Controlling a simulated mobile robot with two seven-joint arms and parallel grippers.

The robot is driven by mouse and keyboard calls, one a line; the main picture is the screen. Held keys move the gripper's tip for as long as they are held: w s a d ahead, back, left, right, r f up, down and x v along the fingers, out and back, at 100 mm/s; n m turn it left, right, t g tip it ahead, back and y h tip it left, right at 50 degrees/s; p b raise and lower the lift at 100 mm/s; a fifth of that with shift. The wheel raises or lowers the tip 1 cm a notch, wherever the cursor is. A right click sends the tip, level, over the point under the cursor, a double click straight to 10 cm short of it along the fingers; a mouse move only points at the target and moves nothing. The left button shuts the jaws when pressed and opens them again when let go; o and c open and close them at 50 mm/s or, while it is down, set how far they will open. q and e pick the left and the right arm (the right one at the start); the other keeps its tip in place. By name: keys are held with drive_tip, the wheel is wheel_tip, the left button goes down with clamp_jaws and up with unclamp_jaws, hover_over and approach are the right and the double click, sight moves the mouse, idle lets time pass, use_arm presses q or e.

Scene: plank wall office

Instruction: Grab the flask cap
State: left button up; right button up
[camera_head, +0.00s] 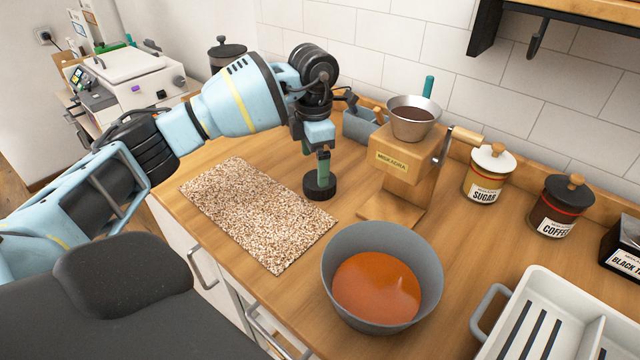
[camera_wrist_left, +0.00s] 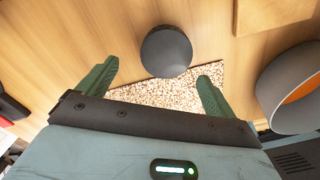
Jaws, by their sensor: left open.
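The flask cap, seen as a dark round piece (camera_head: 320,186), sits on the wooden counter by the right edge of the speckled board. It also shows in the left wrist view as a dark grey disc (camera_wrist_left: 166,51), ahead of and between the green fingers. My left gripper (camera_head: 323,163) points down right above the cap, and its fingers hide part of the cap's top in the head view. In the left wrist view the left gripper (camera_wrist_left: 158,72) has its fingers wide apart with nothing between their tips. I cannot tell if a finger touches the cap. My right gripper is out of view.
The speckled board (camera_head: 250,215) lies left of the cap. A grey bowl of orange liquid (camera_head: 340,255) stands in front, and a wooden grinder (camera_head: 405,180) to the right. Sugar (camera_head: 487,180) and coffee (camera_head: 555,208) jars and a white dish rack (camera_head: 545,285) are further right.

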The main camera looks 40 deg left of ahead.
use_arm(q)
drive_tip(key=shift+d+f, duration=0.25)
drive_tip(key=shift+f, duration=1)
drive_tip(key=shift+d+f, duration=0.2)
drive_tip(key=shift+f, duration=1.05)
drive_tip(key=c, duration=1.1)
drive_tip(key=shift+o, duration=0.2)
wheel_tip(320, 180, up, 10)
